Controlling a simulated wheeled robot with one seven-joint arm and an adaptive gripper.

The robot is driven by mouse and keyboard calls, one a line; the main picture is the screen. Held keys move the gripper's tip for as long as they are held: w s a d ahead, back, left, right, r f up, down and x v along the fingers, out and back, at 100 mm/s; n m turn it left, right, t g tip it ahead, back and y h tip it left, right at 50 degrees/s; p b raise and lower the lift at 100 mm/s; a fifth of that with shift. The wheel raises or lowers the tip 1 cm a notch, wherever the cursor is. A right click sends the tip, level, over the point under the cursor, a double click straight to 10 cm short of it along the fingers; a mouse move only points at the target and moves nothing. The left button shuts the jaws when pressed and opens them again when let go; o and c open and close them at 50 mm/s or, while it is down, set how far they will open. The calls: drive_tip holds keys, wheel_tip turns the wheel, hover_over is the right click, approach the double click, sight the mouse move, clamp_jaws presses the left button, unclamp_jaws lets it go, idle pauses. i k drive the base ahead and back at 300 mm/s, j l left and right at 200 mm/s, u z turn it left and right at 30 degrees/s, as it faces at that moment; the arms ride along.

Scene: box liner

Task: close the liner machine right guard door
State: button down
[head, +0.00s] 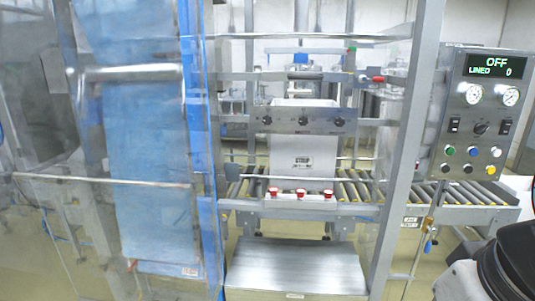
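The liner machine stands ahead in the head view, with its front opening (300,150) uncovered in the middle. A clear guard panel (60,220) with a metal bar handle (128,73) stands at the left, swung out toward me. Its blue edge strip (211,200) borders the opening. I cannot tell whether this panel is the right guard door. No separate clear panel can be made out at the right of the opening. My gripper is not in view; only a dark and white part of my arm shows at the lower right.
A grey post (408,130) bounds the opening on the right. A control panel (476,113) reads OFF and LINED 0. A white box (303,140) stands on the roller conveyor (455,190). Red knobs (300,193) line the front above a metal step (295,268).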

sight(217, 283)
drive_tip(key=k+j, duration=0.1)
drive_tip(key=j, duration=0.3)
drive_tip(key=k+j, duration=0.1)
drive_tip(key=j, duration=0.3)
drive_tip(key=k+j+z, duration=0.1)
drive_tip(key=j, duration=0.25)
drive_tip(key=k+j, duration=0.15)
drive_tip(key=j, duration=0.25)
drive_tip(key=k+j, duration=0.1)
drive_tip(key=j, duration=0.3)
drive_tip(key=k+j, duration=0.15)
drive_tip(key=j, duration=0.2)
drive_tip(key=k+j+z, duration=0.1)
drive_tip(key=j, duration=0.3)
drive_tip(key=i+j, duration=0.2)
drive_tip(key=j, duration=0.15)
drive_tip(key=i+j, duration=0.15)
drive_tip(key=j, duration=0.2)
drive_tip(key=i+j, duration=0.2)
drive_tip(key=j, duration=0.15)
drive_tip(key=l, duration=0.75)
